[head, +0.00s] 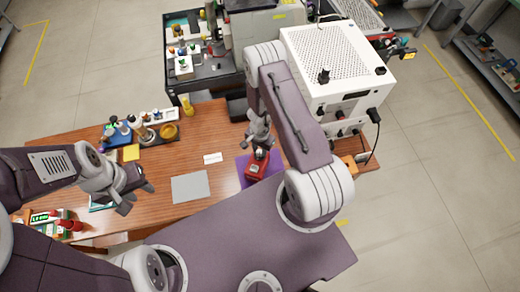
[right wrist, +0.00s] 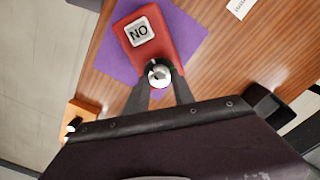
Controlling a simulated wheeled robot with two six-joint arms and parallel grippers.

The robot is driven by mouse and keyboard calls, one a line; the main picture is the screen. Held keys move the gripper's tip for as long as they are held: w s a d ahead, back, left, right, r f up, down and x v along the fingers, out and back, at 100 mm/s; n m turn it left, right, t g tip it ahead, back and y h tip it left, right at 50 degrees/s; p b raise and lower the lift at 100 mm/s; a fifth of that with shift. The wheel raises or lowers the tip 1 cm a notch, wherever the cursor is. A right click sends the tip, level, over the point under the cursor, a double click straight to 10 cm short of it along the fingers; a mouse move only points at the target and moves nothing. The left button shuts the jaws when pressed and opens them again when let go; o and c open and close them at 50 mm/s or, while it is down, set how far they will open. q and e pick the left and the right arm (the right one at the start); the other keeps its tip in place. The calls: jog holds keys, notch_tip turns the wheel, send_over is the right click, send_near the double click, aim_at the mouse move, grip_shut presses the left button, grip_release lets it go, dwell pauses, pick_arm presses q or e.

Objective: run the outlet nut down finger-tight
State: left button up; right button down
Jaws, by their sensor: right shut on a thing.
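A red block (right wrist: 165,45) with a pale label lies on a purple mat (right wrist: 110,60); the label's letters read NO or, turned over, ON. A round, shiny metal piece (right wrist: 158,72), perhaps the outlet nut, is at the block's near end. My right gripper (right wrist: 160,82) points down and is shut on this round piece, one finger on each side. In the head view the right gripper (head: 259,142) is just behind the red block (head: 256,170). Its fingertips are small there. My left gripper (head: 138,198) is open and empty above the table's left part.
The wooden table (head: 210,125) also holds a grey sheet (head: 190,187), a white card (head: 212,158), a yellow bottle (head: 187,104) and a rack of small bottles (head: 125,128). A white perforated machine (head: 335,65) stands right of my right arm.

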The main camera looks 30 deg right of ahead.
aim_at(260, 151)
dwell(0.8)
jog(key=c, duration=1.1)
grip_release()
jog(key=shift+o, duration=0.2)
notch_tip(260, 151, up, 9)
jog(key=p, duration=0.9)
jog(key=shift+r, duration=0.15)
